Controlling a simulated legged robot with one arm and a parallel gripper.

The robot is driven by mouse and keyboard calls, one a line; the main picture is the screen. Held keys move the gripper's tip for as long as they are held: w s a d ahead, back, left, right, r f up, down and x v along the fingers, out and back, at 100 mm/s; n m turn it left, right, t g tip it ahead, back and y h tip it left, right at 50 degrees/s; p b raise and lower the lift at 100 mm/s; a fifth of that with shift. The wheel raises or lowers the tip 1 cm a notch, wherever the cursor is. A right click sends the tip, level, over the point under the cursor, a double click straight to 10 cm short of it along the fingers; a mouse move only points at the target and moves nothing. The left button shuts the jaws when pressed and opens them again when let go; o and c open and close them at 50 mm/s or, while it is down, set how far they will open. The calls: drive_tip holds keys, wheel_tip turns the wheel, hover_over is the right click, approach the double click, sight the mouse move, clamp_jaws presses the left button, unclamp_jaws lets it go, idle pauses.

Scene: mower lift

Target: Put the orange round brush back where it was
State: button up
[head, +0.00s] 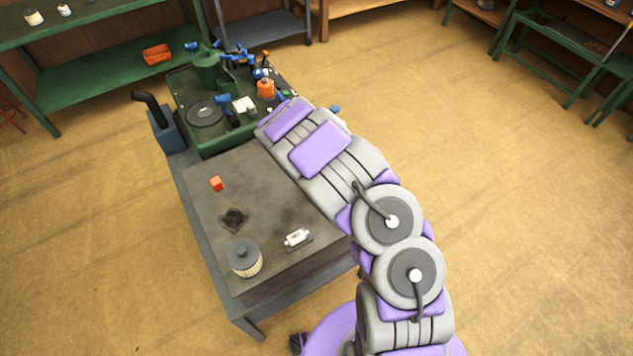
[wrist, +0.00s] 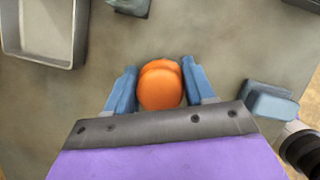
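The orange round brush (wrist: 160,88) sits between the two blue fingers of my gripper (wrist: 160,84) in the wrist view. The fingers flank it closely on both sides and appear to press on it. Its underside is hidden, so I cannot tell whether it touches the grey surface below. In the head view my arm reaches up and left over the green tray, and its end hides the gripper. An orange round object (head: 265,88) shows in that tray; I cannot tell whether it is the same one.
The green tray (head: 215,143) is crowded with parts. The wrist view shows a grey open box (wrist: 42,55) at left and a blue-grey block (wrist: 268,102) at right.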

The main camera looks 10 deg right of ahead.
drive_tip(key=o, duration=0.4)
drive_tip(key=shift+d, duration=0.35)
drive_tip(key=shift+a+r, duration=0.2)
drive_tip(key=shift+r, duration=0.1)
drive_tip(key=p+v, duration=0.2)
drive_tip(key=v, duration=0.9)
drive_tip(key=shift+s+r, duration=0.25)
drive_tip(key=shift+r, duration=0.05)
drive_tip(key=s+d+r+m+g, duration=0.1)
drive_tip(key=s+d+r+m, duration=0.3)
drive_tip(key=s+r+m, duration=0.4)
drive_tip(key=s+d+r+m+g, duration=0.1)
drive_tip(key=s+d+r+m, duration=0.4)
drive_tip(key=r, duration=0.4)
drive_tip(key=s+a+r+m+g+y, duration=0.1)
drive_tip(key=s+a+r+m, duration=0.1)
drive_tip(key=s, duration=0.6)
drive_tip(key=s+a+r+m+y, duration=0.1)
drive_tip(key=s+a+r+m, duration=0.1)
drive_tip(key=s+m, duration=0.4)
drive_tip(key=s+a+r+m+g+y, duration=0.1)
drive_tip(key=s+r+m, duration=0.3)
drive_tip(key=s, duration=0.8)
drive_tip(key=shift+s+a+r+m+g, duration=0.2)
drive_tip(key=shift+a+r+m+g, duration=0.1)
drive_tip(key=shift+a+m, duration=0.2)
